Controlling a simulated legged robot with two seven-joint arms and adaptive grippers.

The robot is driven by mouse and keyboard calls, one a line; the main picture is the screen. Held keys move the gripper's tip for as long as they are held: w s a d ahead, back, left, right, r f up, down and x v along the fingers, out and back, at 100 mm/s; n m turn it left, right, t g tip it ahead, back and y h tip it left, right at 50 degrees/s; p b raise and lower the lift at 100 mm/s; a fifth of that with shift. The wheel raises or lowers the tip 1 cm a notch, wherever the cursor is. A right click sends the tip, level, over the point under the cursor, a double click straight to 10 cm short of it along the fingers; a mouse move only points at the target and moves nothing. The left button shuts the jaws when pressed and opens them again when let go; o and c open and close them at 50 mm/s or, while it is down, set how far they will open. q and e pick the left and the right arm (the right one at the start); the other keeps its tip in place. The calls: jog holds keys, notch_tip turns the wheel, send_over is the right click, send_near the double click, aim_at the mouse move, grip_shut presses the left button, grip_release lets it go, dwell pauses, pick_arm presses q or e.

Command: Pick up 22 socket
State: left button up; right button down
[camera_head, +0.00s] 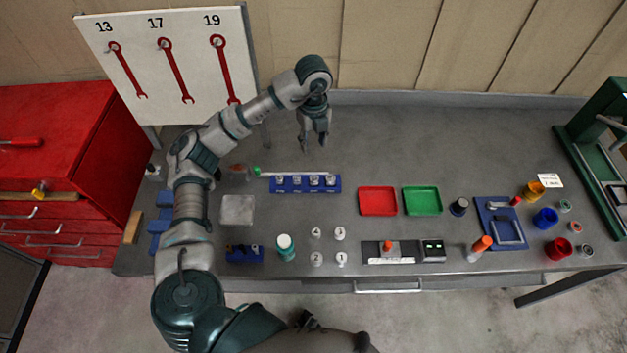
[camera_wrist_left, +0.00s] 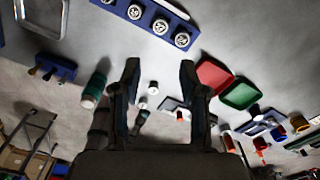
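A blue rack (camera_head: 306,190) holds several silver sockets (camera_head: 314,181) in a row near the middle of the table. Its labels are too small to read, so I cannot tell which socket is 22. The rack also shows at the top of the left wrist view (camera_wrist_left: 135,14). My left gripper (camera_head: 314,147) is above the table, behind the rack in the head view, pointing down. Its fingers stand apart with nothing between them, as the left wrist view shows (camera_wrist_left: 159,70). My right gripper is not in view.
Small pale cylinders (camera_head: 340,233) and a teal-and-white bottle (camera_head: 286,248) stand in front of the rack. A red tray (camera_head: 378,201) and a green tray (camera_head: 422,201) lie to its right. A tool board (camera_head: 170,65) stands behind left. The table's back middle is clear.

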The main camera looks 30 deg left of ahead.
pick_arm(q)
jog(key=o, duration=0.3)
jog(key=shift+r, duration=0.55)
jog(key=shift+o, duration=0.2)
jog(key=m, duration=1.4)
send_over(314, 177)
jog(key=f, duration=1.1)
jog(key=shift+s+a+f+p, duration=0.15)
jog(key=shift+s+f+p, duration=0.05)
jog(key=shift+s+p, duration=0.1)
jog(key=shift+w+d+f+p, duration=0.1)
jog(key=shift+f+p, duration=0.05)
jog(key=shift+f, duration=1.4)
jog(key=shift+w+d+f+p, duration=0.1)
jog(key=shift+f+p, duration=0.05)
jog(key=shift+f, duration=1.35)
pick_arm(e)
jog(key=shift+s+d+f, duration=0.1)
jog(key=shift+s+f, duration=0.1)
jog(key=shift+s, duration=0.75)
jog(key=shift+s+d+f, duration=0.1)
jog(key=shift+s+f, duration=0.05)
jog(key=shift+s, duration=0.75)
